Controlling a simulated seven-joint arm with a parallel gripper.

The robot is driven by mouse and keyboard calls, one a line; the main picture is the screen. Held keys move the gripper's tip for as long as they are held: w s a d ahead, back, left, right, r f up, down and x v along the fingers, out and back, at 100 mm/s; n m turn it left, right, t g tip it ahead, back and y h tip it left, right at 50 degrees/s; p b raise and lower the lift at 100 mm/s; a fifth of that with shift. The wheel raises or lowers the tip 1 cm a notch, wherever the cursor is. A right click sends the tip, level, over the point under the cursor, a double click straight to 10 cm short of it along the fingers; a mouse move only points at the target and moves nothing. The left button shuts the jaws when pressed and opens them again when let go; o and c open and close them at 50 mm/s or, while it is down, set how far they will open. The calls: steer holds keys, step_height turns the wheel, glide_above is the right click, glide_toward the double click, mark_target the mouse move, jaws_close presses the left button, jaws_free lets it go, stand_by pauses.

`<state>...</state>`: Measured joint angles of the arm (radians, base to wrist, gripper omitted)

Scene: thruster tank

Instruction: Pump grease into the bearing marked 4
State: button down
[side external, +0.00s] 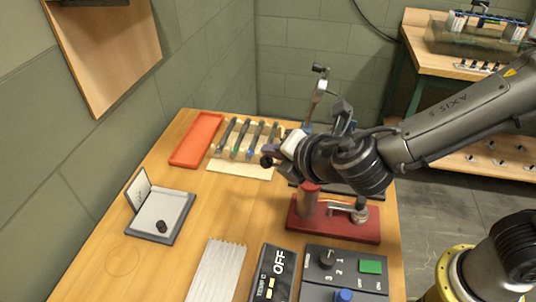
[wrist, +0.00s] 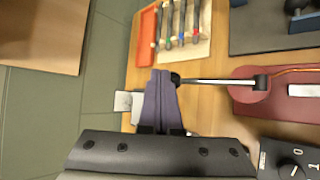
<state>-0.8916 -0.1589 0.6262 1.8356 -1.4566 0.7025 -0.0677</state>
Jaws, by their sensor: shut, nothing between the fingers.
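A red pump-like unit (side external: 335,222) stands on the bench, with a red post (side external: 308,200). In the wrist view, a metal lever (wrist: 215,82) runs from that red post (wrist: 247,90) left to a black knob (wrist: 175,80). My gripper (wrist: 164,76) is shut and empty, its fingertips right beside the knob; I cannot tell whether they touch. In the side view my gripper (side external: 278,153) is partly hidden by my wrist. A dark control box has a numbered dial (side external: 327,259), also at the wrist view's lower right (wrist: 291,169). No bearing marked 4 can be made out.
A red tray (side external: 197,140) and a rack of several coloured-tipped tools (side external: 248,138) lie at the back. The middle of the bench is clear.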

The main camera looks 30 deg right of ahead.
mark_target(268, 165)
steer(key=shift+w+a+f, duration=0.1)
steer(key=shift+f, duration=0.6)
steer(key=shift+w+a+f, duration=0.15)
steer(key=shift+f, duration=0.55)
steer(key=shift+w+a+f, duration=0.1)
steer(key=shift+f, duration=0.6)
stand_by(1.9)
steer(key=shift+r, duration=0.15)
stand_by(0.3)
steer(key=shift+s+d+r, duration=0.15)
steer(key=shift+r, duration=0.7)
steer(key=shift+s+d+r, duration=0.2)
steer(key=shift+r, duration=0.7)
steer(key=shift+s+d+r, duration=0.15)
steer(key=shift+r, duration=0.7)
steer(key=shift+r, duration=0.1)
steer(key=shift+s+d+r, duration=0.15)
steer(key=shift+r, duration=0.65)
steer(key=shift+s+d+r, duration=0.15)
steer(key=shift+r, duration=0.6)
steer(key=shift+s+d+r, duration=0.15)
steer(key=shift+r, duration=0.65)
